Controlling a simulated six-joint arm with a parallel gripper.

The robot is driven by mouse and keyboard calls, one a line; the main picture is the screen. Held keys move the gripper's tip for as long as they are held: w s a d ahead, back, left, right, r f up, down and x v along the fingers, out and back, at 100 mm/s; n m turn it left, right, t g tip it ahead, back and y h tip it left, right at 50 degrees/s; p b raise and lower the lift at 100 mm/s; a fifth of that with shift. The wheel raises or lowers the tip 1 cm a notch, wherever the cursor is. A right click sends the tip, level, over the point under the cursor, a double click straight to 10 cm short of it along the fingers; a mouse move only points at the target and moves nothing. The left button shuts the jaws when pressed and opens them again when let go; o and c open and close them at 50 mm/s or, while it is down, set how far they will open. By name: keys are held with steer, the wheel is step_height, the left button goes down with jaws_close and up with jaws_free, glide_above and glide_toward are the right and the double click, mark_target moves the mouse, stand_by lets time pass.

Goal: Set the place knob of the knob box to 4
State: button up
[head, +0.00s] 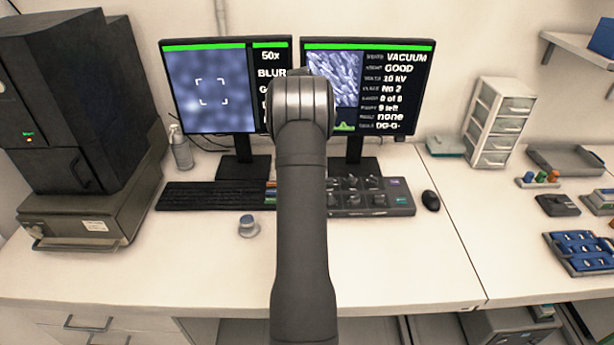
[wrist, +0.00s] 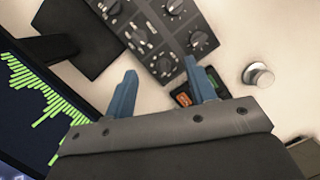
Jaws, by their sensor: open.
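The knob box (head: 403,209) is a dark grey panel with several black knobs, lying before the right monitor; my arm covers its left part. In the wrist view the knob box (wrist: 176,48) shows at the top with several knobs and pale dial marks. The labels are too small to tell which is the place knob. My gripper (wrist: 160,66) is open and empty, its two blue-grey fingers apart. The head view hides the fingers behind my arm.
The right monitor (head: 366,85) shows VACUUM, GOOD, 10 kV and "No 2". The left monitor (head: 212,85) shows a blurred image. A keyboard (head: 210,196), a loose round knob (head: 248,226) and a mouse (head: 430,200) are nearby. The front desk is mostly clear.

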step_height(320, 180, up, 3)
steer(key=w+a+t+y, duration=0.1)
steer(key=w+a+y, duration=0.1)
steer(key=a, duration=0.1)
steer(key=f, duration=1.7)
steer(key=shift+d, duration=0.2)
steer(key=shift+c, duration=0.4)
steer(key=c, duration=0.9)
steer(key=shift+m, duration=0.4)
steer(key=m, duration=0.5)
steer(key=shift+m, duration=0.3)
steer(key=m, duration=0.6)
steer(key=shift+m, duration=0.3)
